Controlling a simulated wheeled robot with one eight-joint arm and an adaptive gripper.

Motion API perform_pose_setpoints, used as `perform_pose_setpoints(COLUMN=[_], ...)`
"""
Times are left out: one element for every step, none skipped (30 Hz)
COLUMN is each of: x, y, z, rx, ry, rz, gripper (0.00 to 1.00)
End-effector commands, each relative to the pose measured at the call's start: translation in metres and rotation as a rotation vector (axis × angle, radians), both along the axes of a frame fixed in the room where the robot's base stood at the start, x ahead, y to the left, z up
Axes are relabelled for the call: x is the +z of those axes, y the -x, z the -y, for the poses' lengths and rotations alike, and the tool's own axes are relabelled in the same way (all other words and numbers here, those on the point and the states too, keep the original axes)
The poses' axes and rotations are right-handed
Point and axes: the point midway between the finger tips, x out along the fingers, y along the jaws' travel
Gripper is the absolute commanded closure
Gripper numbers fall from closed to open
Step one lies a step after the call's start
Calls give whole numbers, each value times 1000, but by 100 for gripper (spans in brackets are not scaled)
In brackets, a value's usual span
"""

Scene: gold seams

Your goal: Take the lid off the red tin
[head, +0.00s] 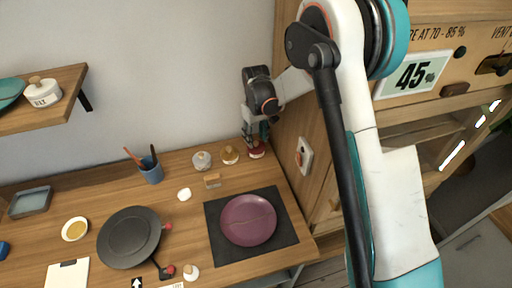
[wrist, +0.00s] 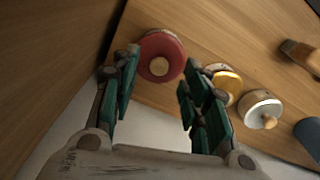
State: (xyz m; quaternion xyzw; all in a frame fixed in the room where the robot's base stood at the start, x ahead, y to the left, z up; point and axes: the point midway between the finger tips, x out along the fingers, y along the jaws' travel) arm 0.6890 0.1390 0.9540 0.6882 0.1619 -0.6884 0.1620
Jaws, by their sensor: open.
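The red tin (wrist: 174,70) stands at the back right corner of the table, with a pale round knob (wrist: 159,66) on top of its red lid. In the head view the red tin (head: 257,153) is partly covered by my gripper. My gripper (wrist: 160,88) is open, with its green fingers spread to either side of the tin in the wrist view. In the head view my gripper (head: 255,140) points down right above the tin. I cannot tell whether the fingers touch it.
A yellow-lidded tin (head: 229,155) and a white-lidded tin (head: 202,160) stand just left of the red tin. A wooden cabinet wall (head: 298,110) rises close on the right. A purple plate (head: 248,220) lies on a dark mat (head: 285,243) in front.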

Motion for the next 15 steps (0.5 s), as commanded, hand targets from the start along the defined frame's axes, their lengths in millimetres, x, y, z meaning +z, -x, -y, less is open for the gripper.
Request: perform_pose_setpoints(x=[-10,-15,-20,-23,-25,-26,-27,-27,-26,-26,-26,-26,-26,-26,-26], y=[-2,-2,-1,-1,-1,-1,-1,-1,-1,-1,-1,-1,-1,-1,-1], z=[0,0,0,0,0,0,0,0,0,0,0,0,0,0,0], rx=[0,0,0,0,0,0,0,0,0,0,0,0,0,0,0], ry=[0,0,0,0,0,0,0,0,0,0,0,0,0,0,0], rz=[0,0,0,0,0,0,0,0,0,0,0,0,0,0,0], gripper=[58,58,58,58,58,58,58,58,58,58,58,58,65,72,81])
